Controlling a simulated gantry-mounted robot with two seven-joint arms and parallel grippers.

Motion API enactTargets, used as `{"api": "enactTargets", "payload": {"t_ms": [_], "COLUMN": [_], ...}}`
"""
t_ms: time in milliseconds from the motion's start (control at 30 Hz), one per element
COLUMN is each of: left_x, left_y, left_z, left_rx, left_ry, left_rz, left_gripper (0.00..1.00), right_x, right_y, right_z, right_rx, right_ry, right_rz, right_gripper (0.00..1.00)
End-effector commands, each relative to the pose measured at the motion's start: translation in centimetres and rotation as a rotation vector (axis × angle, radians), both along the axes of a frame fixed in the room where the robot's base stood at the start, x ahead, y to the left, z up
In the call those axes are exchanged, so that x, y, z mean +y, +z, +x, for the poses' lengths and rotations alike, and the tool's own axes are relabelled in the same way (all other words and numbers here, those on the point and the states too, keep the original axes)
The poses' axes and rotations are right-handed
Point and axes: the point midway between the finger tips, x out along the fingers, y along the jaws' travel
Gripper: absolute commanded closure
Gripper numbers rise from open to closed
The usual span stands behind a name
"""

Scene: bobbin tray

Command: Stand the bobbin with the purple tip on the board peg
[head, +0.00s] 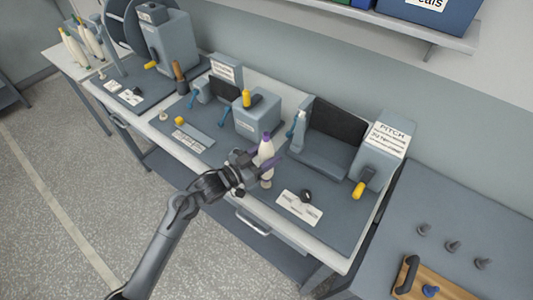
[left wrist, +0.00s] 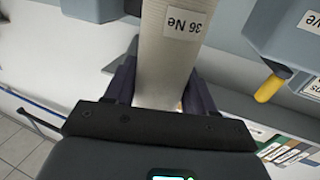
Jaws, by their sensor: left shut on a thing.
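The bobbin with the purple tip (head: 266,149) is held roughly upright in my left gripper (head: 258,164), above the front part of the middle bench. Its purple tip points up. In the left wrist view the pale bobbin (left wrist: 165,65), with a "36 Ne" label, stands between the two purple fingers of my left gripper (left wrist: 160,92). A wooden board (head: 408,290) with a dark handle lies at the lower right, partly cut off by the frame edge. A blue peg (head: 430,290) is on it. The held bobbin is well apart from the board. My right gripper is not in view.
Grey machines (head: 257,115) and a "PITCH" machine (head: 381,150) line the back of the bench. Several grey pegs (head: 453,246) stand on the right table near the board. A shelf (head: 430,28) hangs above.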

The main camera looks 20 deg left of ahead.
Motion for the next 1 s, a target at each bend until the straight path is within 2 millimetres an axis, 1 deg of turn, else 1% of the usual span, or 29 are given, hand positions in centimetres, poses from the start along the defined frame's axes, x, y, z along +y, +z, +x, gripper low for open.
{"api": "enactTargets", "payload": {"t_ms": [767,800,967,1000], "left_x": [0.0,0.0,0.0,0.0], "left_y": [-2.4,-2.3,-2.3,-2.3], "left_z": [0.0,0.0,0.0,0.0], "left_rx": [-0.001,-0.001,-0.001,-0.001], "left_ry": [0.000,0.000,0.000,0.000], "left_rz": [-0.001,-0.001,-0.001,-0.001], "left_gripper": [0.79,0.41,0.16,0.15], "right_x": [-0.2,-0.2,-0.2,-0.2], "right_y": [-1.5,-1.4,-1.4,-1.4], "right_z": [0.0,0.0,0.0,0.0], "right_rx": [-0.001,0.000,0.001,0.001], "right_ry": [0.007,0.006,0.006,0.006], "right_rz": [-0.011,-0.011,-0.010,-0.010], "right_gripper": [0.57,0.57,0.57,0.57]}}
